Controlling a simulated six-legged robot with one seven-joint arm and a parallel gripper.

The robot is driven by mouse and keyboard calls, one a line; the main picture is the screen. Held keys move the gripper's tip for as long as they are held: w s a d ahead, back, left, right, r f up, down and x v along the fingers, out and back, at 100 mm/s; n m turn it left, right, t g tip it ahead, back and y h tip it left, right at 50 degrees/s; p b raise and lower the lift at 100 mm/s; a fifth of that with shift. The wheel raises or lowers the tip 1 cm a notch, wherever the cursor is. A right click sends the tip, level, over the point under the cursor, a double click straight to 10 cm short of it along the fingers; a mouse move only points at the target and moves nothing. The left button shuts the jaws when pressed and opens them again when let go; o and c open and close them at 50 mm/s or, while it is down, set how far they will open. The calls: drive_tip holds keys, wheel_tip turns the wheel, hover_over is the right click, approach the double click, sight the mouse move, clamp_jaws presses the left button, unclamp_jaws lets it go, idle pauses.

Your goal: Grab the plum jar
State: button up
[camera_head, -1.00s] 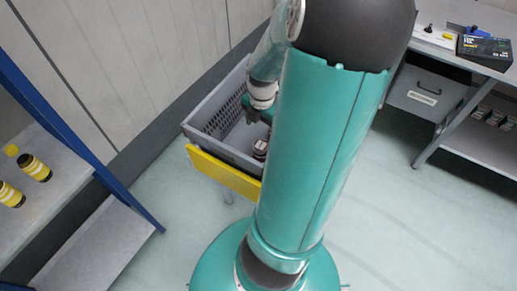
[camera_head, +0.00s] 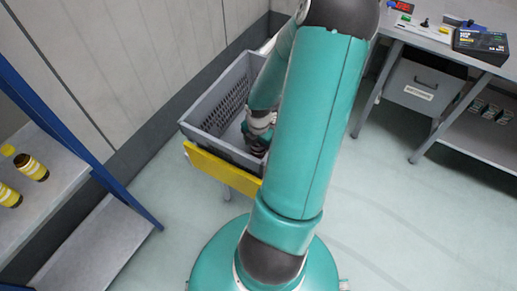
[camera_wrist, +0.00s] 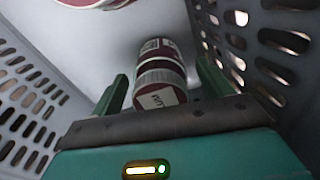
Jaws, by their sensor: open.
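A jar with a dark red and white label (camera_wrist: 160,75) lies on its side on the floor of the grey crate (camera_wrist: 115,55) in the wrist view. Its label is only partly readable, so I cannot confirm that it is the plum jar. My gripper (camera_wrist: 162,85) is open, with one teal finger on each side of the jar. I cannot tell if the fingers touch it. In the head view my arm reaches into the grey crate (camera_head: 208,105), and the jar is hidden behind my arm and wrist.
A second dark red and white item (camera_wrist: 95,3) lies at the top edge of the wrist view. The crate's slotted walls (camera_wrist: 270,60) rise close on both sides of my gripper. A yellow panel (camera_head: 222,168) fronts the crate. A blue-framed shelf (camera_head: 75,165) stands left, a workbench (camera_head: 440,45) right.

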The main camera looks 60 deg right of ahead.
drive_tip(key=shift+f, duration=0.6)
drive_tip(key=c, duration=1.3)
drive_tip(key=shift+r, duration=0.1)
